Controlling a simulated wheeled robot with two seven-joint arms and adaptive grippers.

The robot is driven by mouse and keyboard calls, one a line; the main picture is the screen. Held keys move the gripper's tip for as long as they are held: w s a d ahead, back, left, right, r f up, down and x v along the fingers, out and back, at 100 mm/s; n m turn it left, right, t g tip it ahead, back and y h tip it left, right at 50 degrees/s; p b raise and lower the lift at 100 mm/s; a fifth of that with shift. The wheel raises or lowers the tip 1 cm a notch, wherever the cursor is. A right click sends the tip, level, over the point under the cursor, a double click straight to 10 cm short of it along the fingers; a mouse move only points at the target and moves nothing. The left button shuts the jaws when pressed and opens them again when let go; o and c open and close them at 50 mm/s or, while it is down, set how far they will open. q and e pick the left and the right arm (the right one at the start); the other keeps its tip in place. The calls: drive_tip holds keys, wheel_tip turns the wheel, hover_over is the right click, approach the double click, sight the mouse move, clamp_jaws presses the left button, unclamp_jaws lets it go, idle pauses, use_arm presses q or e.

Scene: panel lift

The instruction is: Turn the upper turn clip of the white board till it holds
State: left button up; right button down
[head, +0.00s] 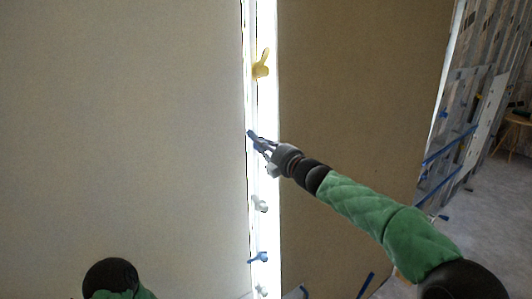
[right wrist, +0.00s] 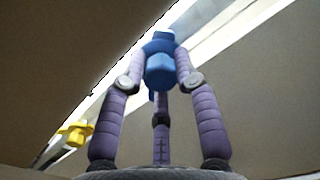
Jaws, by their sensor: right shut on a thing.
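A pale board (head: 120,130) fills the left of the head view, with a bright upright strip (head: 267,110) along its right edge. A blue turn clip (head: 251,134) sits on this strip at mid height. My right gripper (head: 259,141) reaches in from the right and is shut on that clip. In the right wrist view, the fingers of the gripper (right wrist: 158,82) close around the blue clip (right wrist: 160,65); its far end is partly hidden. I cannot tell whether the clip overlaps the board's edge. My left gripper is out of view.
A yellow clip (head: 261,66) is higher on the strip and also shows in the right wrist view (right wrist: 74,133). A white clip (head: 259,204) and another blue clip (head: 258,257) are lower. A brown board (head: 350,90) stands right; a rack (head: 475,100) and stool (head: 518,119) are beyond.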

drive_tip(key=n+b, duration=0.1)
drive_tip(key=n, duration=0.1)
drive_tip(key=n+b, duration=0.1)
drive_tip(key=n, duration=0.2)
drive_tip(key=shift+s+a+f+n, duration=0.1)
drive_tip(key=shift+a+f+n, duration=0.1)
drive_tip(key=shift+n, duration=0.1)
drive_tip(key=n+b, duration=0.1)
drive_tip(key=n, duration=0.2)
drive_tip(key=shift+f+b, duration=0.15)
drive_tip(key=shift+b, duration=0.25)
drive_tip(key=shift+f+n, duration=0.15)
drive_tip(key=shift+n, duration=0.45)
drive_tip(key=shift+a+f, duration=0.1)
drive_tip(key=shift+f, duration=0.1)
drive_tip(key=c, duration=1.2)
unclamp_jaws()
drive_tip(key=shift+o, duration=1.2)
drive_tip(key=shift+r, duration=0.25)
drive_tip(key=shift+r, duration=0.1)
